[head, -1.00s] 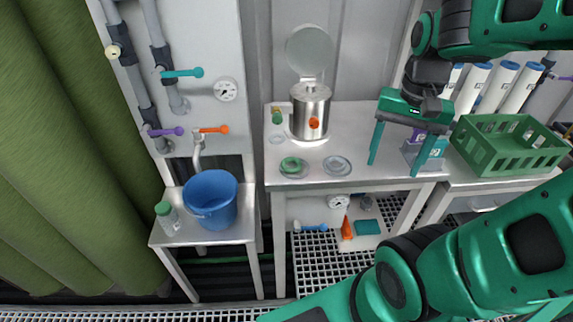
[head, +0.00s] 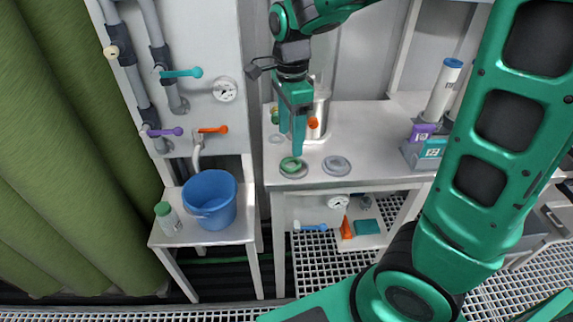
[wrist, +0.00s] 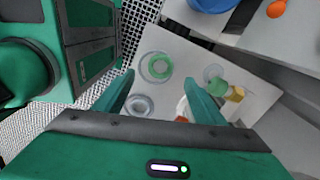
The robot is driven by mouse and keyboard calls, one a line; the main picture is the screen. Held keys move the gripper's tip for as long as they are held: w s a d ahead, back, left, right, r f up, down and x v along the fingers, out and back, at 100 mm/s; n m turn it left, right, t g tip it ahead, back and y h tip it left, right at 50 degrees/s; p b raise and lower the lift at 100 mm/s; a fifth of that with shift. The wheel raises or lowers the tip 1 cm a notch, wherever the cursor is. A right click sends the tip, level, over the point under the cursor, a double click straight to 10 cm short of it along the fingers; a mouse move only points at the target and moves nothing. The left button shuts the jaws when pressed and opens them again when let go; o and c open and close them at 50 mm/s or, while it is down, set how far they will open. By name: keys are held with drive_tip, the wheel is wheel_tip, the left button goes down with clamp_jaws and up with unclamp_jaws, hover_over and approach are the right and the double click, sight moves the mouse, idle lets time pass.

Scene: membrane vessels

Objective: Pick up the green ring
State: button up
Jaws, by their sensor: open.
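The green ring (head: 290,163) lies in a shallow clear dish near the front left corner of the steel table (head: 375,150). In the wrist view the green ring (wrist: 160,67) shows ahead of the fingers, nearer the left one. My gripper (head: 291,142) is open and empty, pointing down just above and behind the ring in the head view. In the wrist view my gripper (wrist: 162,97) has its two fingers wide apart. I cannot tell the exact height above the ring.
A second grey dish (head: 337,166) lies right of the ring. The steel pot (head: 321,118) stands close behind my gripper, partly hidden. A blue bucket (head: 209,199) stands on a lower stand to the left. Sample boxes (head: 428,147) sit at the table's right.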

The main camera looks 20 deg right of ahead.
sight(290, 167)
drive_tip(key=f, duration=0.8)
drive_tip(key=shift+w+d+f, duration=0.1)
drive_tip(key=shift+w+d, duration=0.05)
drive_tip(key=shift+w, duration=0.05)
drive_tip(key=c, duration=1.1)
